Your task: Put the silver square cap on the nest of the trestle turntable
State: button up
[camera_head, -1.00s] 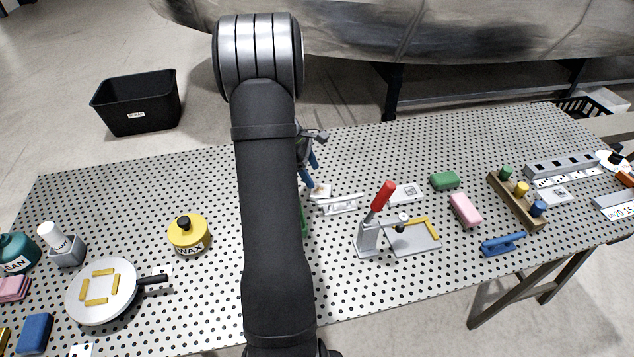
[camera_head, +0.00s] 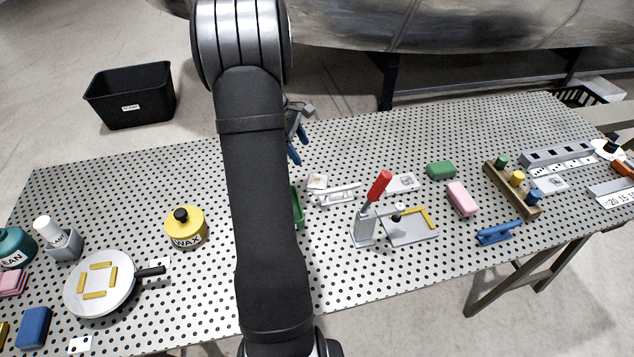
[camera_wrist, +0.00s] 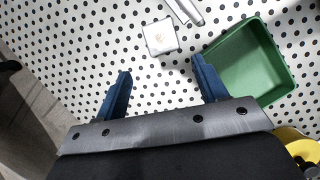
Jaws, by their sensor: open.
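The silver square cap (camera_wrist: 160,37) lies flat on the perforated table, just beyond my fingertips in the wrist view. In the head view the cap (camera_head: 316,182) is small, right of my arm. My gripper (camera_wrist: 160,70) is open and empty, its blue fingers apart above the table. In the head view its fingers (camera_head: 295,147) show behind my arm, above the tabletop. The turntable (camera_head: 98,302) is a pale round plate with a dark handle at the front left. Its nest (camera_head: 84,279), framed by yellow bars, appears empty.
A green tray (camera_wrist: 284,50) lies right of the cap, and a silver cleat-like part (camera_head: 338,196) is beside it. A yellow wax pot (camera_head: 187,232) stands between my arm and the turntable. A red-handled clamp (camera_head: 378,188) stands to the right.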

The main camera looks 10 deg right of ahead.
notch_tip(320, 180, up, 3)
jog(key=a+m, duration=0.1)
jog(key=m, duration=3.4)
send_over(317, 180)
jog(key=w+a, duration=0.1)
jog(key=a, duration=0.1)
notch_tip(317, 180, down, 9)
jog(key=shift+f, duration=0.2)
jog(key=shift+a+x, duration=0.2)
jog(key=shift+x, duration=2.5)
jog(key=shift+c, duration=0.3)
